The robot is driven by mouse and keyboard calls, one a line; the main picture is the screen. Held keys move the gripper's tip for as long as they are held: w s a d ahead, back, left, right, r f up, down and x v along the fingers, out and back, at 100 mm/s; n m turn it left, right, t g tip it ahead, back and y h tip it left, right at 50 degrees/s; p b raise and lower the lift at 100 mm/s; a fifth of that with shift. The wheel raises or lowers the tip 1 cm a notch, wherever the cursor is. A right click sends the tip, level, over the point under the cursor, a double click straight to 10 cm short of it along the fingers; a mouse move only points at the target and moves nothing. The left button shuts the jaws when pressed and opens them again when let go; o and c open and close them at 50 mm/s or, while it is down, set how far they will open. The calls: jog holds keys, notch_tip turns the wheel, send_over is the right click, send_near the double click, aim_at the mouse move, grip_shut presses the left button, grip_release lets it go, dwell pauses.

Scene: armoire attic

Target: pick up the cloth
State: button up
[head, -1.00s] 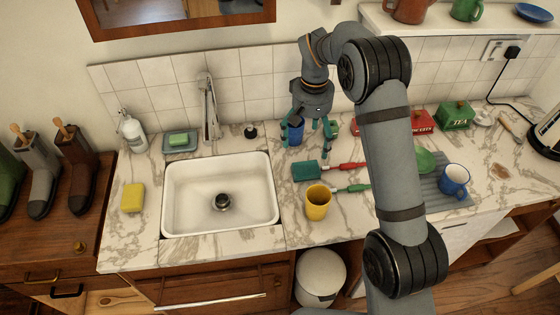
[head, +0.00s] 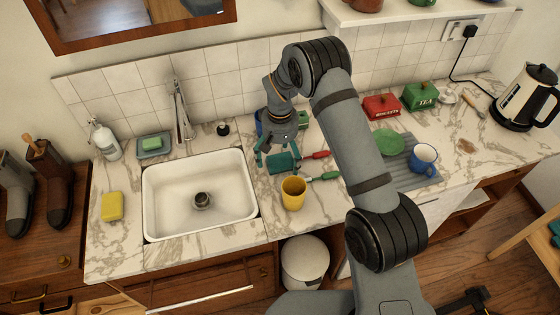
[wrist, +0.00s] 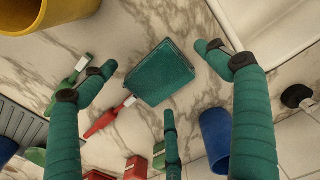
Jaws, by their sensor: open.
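The cloth (head: 283,163) is a folded teal square lying flat on the marble counter, right of the sink and behind the yellow cup. In the wrist view the cloth (wrist: 160,74) lies between my spread fingers, with bare marble around it. My gripper (head: 280,153) is open and empty, pointing down over the cloth; its teal fingers partly overlap the cloth in the head view. The wrist view shows the gripper (wrist: 155,62) with three fingers around the cloth, apparently not touching it. The exact height of the fingertips is hard to tell.
A yellow cup (head: 293,194) stands close in front of the cloth. A red-handled tool (head: 316,155) and a green-handled tool (head: 325,177) lie to its right. A blue cup (wrist: 215,139) stands behind. The sink (head: 200,190) is to the left.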

aim_at(281, 160)
jog(key=shift+c, duration=0.4)
jog(key=c, duration=1.4)
jog(key=shift+r, duration=0.15)
notch_tip(281, 160, up, 4)
jog(key=shift+d+f+b, duration=0.1)
jog(key=shift+d+b, duration=0.05)
jog(key=shift+b, duration=0.9)
jog(key=s+d+r+b, duration=0.1)
jog(key=d+r, duration=0.1)
jog(key=d, duration=0.1)
jog(key=s+d+r, duration=0.1)
jog(key=d+r, duration=0.1)
jog(key=d, duration=0.2)
jog(key=s+d+r+b, duration=0.1)
jog(key=d+r, duration=0.2)
jog(key=d, duration=0.1)
jog(key=shift+b, duration=0.35)
jog(key=o, duration=0.6)
jog(key=c, duration=0.3)
jog(key=shift+c, duration=0.8)
